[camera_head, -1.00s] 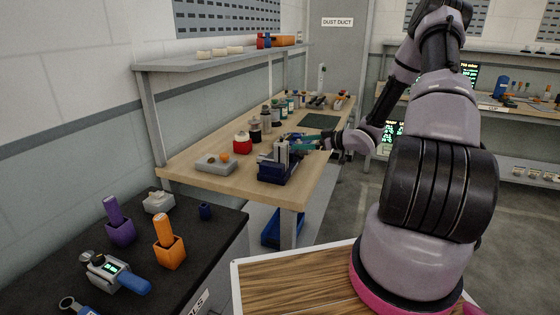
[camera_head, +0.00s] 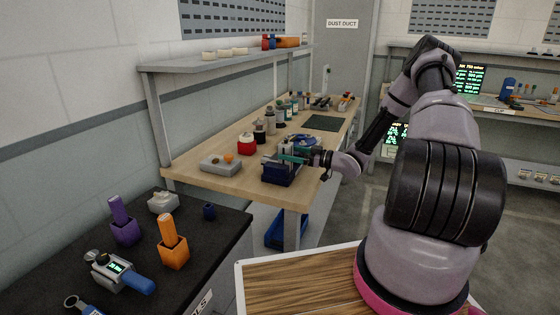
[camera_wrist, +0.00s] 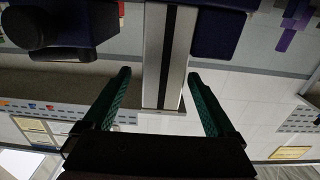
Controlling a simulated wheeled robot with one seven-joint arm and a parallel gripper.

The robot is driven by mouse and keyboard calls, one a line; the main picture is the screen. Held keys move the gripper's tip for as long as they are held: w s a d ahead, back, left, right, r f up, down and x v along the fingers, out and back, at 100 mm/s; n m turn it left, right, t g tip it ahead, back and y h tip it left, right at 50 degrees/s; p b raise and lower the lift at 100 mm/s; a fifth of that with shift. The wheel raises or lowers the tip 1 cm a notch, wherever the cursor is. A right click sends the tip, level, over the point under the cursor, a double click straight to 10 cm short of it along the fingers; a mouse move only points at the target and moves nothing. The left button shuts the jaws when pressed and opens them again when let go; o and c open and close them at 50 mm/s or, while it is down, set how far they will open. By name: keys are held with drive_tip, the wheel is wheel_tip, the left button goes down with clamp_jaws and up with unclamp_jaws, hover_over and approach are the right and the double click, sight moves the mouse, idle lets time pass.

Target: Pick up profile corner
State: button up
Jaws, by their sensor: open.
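A silver-grey profile piece with a dark slot (camera_wrist: 168,50) shows in the wrist view, running between blue blocks that look like vise jaws. In the head view it stands upright (camera_head: 286,147) in the dark blue vise (camera_head: 281,176) at the front edge of the wooden bench. My gripper (camera_wrist: 158,76) is open, with one teal finger on each side of the profile. Gaps show between the fingers and the profile. In the head view my gripper (camera_head: 291,157) is at the vise and partly covers the profile; its full shape is hard to tell.
A shelf (camera_head: 225,60) hangs above the bench's left side. A black tool counter (camera_head: 190,223) stands in front.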

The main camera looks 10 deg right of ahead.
sight(279, 150)
drive_tip(key=x, duration=0.4)
drive_tip(key=shift+a, duration=0.3)
drive_tip(key=shift+r, duration=0.1)
clamp_jaws()
drive_tip(key=shift+w, duration=0.1)
